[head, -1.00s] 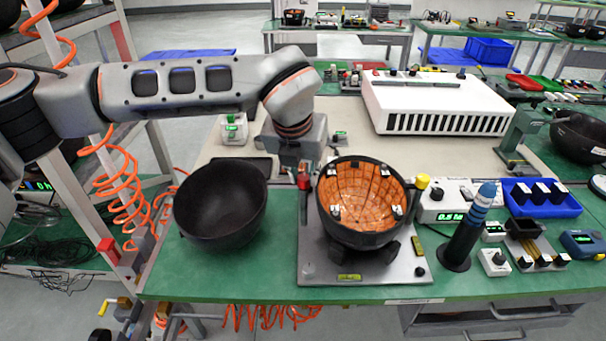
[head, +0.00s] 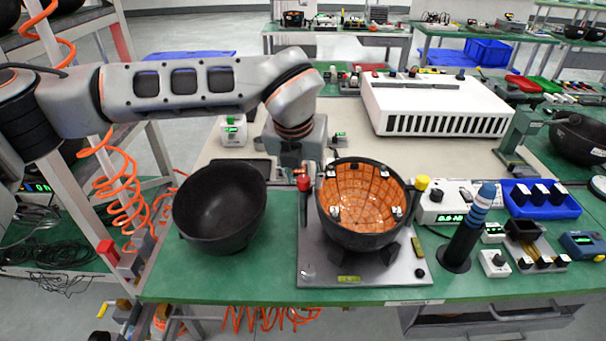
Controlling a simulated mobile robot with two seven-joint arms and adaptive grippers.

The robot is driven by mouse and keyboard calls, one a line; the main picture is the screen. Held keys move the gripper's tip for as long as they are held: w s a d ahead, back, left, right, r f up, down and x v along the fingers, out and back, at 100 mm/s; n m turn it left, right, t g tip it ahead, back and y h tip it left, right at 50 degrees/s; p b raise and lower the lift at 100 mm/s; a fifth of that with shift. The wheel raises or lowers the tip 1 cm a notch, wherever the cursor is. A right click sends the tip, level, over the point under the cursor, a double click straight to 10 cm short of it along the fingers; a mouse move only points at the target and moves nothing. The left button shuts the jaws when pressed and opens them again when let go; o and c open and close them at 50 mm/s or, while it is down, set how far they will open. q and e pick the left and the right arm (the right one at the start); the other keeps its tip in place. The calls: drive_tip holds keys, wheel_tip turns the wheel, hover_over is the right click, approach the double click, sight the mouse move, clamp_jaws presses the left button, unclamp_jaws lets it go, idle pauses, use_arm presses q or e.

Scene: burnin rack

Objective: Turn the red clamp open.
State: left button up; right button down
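The red clamp (head: 304,183) shows as a small red knob on a thin post at the left edge of the grey fixture plate (head: 320,272). Beside it, the black bowl with a copper-coloured tiled inside (head: 362,200) sits in the fixture. My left gripper (head: 305,168) comes down from behind, just above and behind the clamp. Its fingers are small and partly hidden, so I cannot tell whether they touch the clamp or how far apart they are. My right gripper is not in view.
An empty black bowl (head: 220,205) stands left of the fixture. A yellow-capped post (head: 422,183), a meter box (head: 447,209) and a blue-striped dark cone (head: 468,235) stand to the right. A white vented box (head: 440,103) is behind. Green bench is bare at the front left.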

use_arm(q)
drive_tip(key=v, duration=1.2)
